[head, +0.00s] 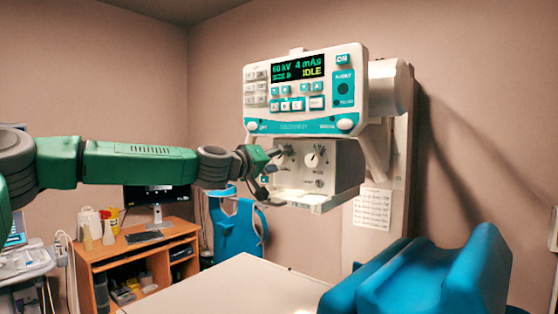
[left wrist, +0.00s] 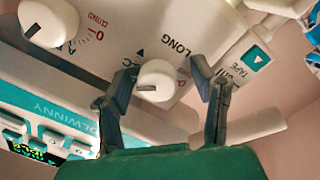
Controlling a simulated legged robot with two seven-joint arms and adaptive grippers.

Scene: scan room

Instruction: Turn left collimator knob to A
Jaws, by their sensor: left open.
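The collimator box (head: 342,168) hangs under the console. Its left knob (left wrist: 157,82) is small, round and white, with a dark mark pointing left in the left wrist view, near the word LONG. My left gripper (left wrist: 165,75) is open, one finger on each side of this knob; I cannot tell whether they touch it. In the head view my left gripper (head: 272,168) is at the box's left side and hides most of that knob. A larger white knob (head: 314,157) on the right also shows in the left wrist view (left wrist: 48,22), near A and CLOSED labels. My right gripper is out of view.
The console (head: 305,92) with its lit display is just above the collimator. A pale table (head: 235,287) lies below, with blue cushions (head: 430,275) at right. A TAPE button (left wrist: 258,57) sits beside the right finger in the left wrist view.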

